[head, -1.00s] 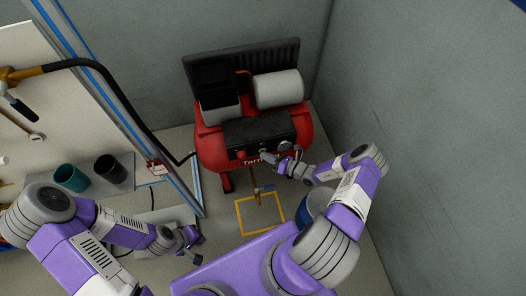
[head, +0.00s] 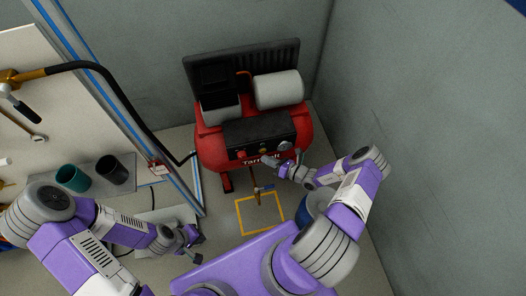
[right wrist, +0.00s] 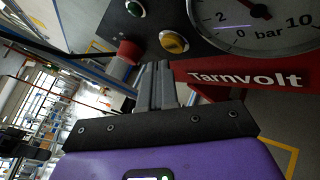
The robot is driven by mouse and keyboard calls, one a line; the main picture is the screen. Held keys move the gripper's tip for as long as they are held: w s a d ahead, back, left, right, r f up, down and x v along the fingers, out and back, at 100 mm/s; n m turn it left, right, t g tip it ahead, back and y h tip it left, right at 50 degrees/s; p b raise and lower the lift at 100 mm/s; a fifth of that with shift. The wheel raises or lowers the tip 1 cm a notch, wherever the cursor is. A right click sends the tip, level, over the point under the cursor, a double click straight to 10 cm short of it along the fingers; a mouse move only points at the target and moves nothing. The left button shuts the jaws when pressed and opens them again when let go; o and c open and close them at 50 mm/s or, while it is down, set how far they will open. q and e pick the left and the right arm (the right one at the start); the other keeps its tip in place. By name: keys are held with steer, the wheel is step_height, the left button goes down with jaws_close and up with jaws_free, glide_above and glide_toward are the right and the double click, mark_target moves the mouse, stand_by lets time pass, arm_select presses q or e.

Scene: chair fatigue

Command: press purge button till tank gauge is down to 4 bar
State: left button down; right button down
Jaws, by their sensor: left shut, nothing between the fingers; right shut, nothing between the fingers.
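The red compressor (head: 208,150), marked Tarnvolt, stands in the corner with a dark control panel (head: 240,133). In the right wrist view the panel carries a yellow button (right wrist: 173,42), a red mushroom button (right wrist: 129,52), a green button (right wrist: 134,8) and a round bar gauge (right wrist: 262,28). No button label is readable. My right gripper (head: 266,160) is shut and empty, its fingertips (right wrist: 155,66) just below the yellow button and apart from it. My left gripper (head: 192,246) is shut and empty, low at left.
A yellow floor square (head: 240,221) lies before the compressor, with a brass-coloured fitting above it. A blue drum (head: 314,205) stands beside my right arm. Teal (head: 73,177) and black cups (head: 111,169) stand at left. A grey wall closes off the right.

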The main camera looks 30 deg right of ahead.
steer(key=s+p, duration=0.1)
steer(key=s, duration=0.1)
steer(key=s+a+p, duration=0.1)
steer(key=s, duration=0.2)
steer(key=shift+a, duration=0.1)
steer(key=shift+w, duration=0.1)
stand_by(0.4)
steer(key=s+a+r+n+g+y+p, duration=0.1)
steer(key=s+a+r+n+g, duration=0.1)
steer(key=s+a+n+g, duration=0.55)
steer(key=s+a+r+n+g+y+p, duration=0.15)
steer(key=s+a+n+g, duration=0.25)
steer(key=a+n+g, duration=0.5)
step_height(320, 180, up, 9)
steer(key=s+n+t+h+p, duration=0.1)
steer(key=n+h, duration=0.6)
steer(key=n, duration=1.1)
steer(key=shift+s+t, duration=0.5)
steer(key=shift+t, duration=0.55)
